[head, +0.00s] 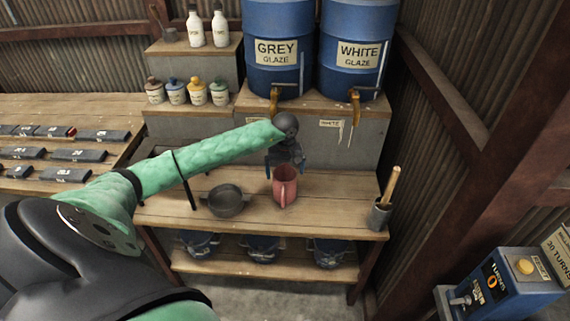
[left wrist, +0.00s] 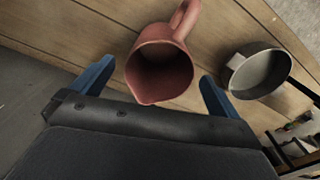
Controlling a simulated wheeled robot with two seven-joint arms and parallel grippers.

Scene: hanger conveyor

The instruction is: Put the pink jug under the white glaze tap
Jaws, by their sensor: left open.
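The pink jug (head: 284,186) stands upright on the wooden bench, in front of the grey glaze side. It also shows in the left wrist view (left wrist: 160,70), its open mouth facing the camera and its handle pointing away. My left gripper (head: 285,160) is open just behind the jug. In the left wrist view its two blue fingers (left wrist: 155,88) are spread on either side of the jug's rim, with no contact visible. The white glaze tap (head: 354,96) hangs from the blue white-glaze drum (head: 353,50), to the right of the jug and higher. My right gripper is not in view.
A dark pan (head: 226,200) stands left of the jug, and a pot with a wooden-handled tool (head: 381,213) stands at the bench's right end. The grey glaze tap (head: 275,100) is above my gripper. Bench (head: 335,208) space right of the jug is clear.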

